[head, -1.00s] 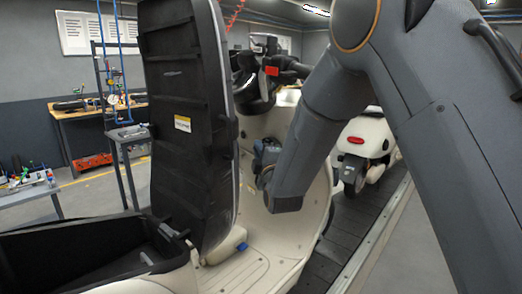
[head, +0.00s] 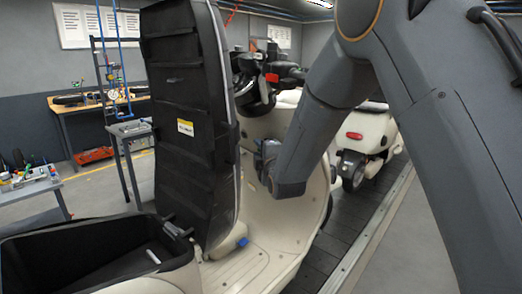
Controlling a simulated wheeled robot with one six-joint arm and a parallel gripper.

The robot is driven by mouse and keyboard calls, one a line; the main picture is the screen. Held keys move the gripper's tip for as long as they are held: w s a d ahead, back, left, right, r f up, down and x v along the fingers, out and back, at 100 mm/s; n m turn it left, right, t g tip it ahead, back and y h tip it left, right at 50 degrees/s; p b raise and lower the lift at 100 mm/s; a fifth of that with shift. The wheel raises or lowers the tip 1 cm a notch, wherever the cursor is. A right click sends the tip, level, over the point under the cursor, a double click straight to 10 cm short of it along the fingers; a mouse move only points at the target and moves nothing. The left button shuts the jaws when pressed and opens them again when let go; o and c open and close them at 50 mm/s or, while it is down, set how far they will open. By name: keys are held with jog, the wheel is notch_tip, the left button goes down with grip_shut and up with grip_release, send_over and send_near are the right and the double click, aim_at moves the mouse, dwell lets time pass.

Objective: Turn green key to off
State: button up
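A cream scooter (head: 262,225) stands on the slat conveyor with its black seat (head: 185,120) raised upright and its storage bin (head: 95,255) open. Its handlebar (head: 268,82) and cream front shield show behind the seat. My arm reaches down from the upper right to the inner side of the front shield. The end of my arm, with my gripper (head: 266,160), is at the shield; its fingers are hidden or too small to make out. The green key is not visible; my arm end may cover it.
The raised seat stands close left of my arm end. A second scooter (head: 362,145) is farther along the conveyor (head: 345,235). A tool cart (head: 35,182) and a workbench (head: 85,110) are at the left. Floor right of the conveyor is clear.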

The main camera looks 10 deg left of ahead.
jog(key=b+v, duration=0.3)
jog(key=v, duration=0.4)
jog(key=shift+s+d, duration=0.2)
jog(key=shift+s, duration=0.1)
jog(key=v, duration=0.6)
dwell(0.6)
